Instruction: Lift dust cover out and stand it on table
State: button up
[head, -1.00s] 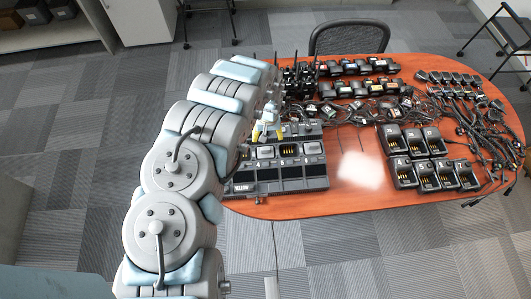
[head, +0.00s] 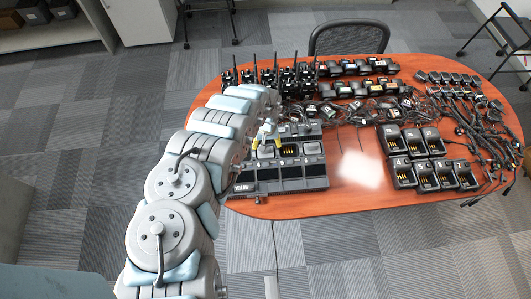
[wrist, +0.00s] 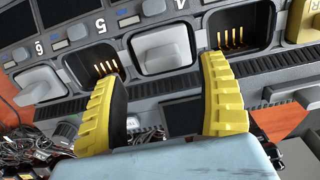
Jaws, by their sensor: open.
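The multi-bay charger (head: 277,187) is a grey unit at the left front of the table. In the wrist view, a light grey dust cover (wrist: 165,50) sits in a bay near the label 5, with an open bay showing gold contacts on each side. My gripper (wrist: 162,72) is open, its yellow ribbed fingers on either side of this cover with visible gaps; its height above the cover is unclear. Another cover (wrist: 38,86) sits to the left in the wrist view. In the head view, my gripper (head: 264,139) hangs over the back row of the charger, partly hidden by my arm.
Black radios (head: 290,78) with upright antennas stand behind the charger. Tangled cables (head: 345,110) lie right of it, and single chargers (head: 430,174) farther right. Bare table (head: 352,165) lies between the multi-bay charger and the single chargers.

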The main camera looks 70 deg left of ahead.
jog(key=shift+s+f, duration=0.2)
jog(key=shift+f, duration=1.55)
jog(key=c, duration=1.3)
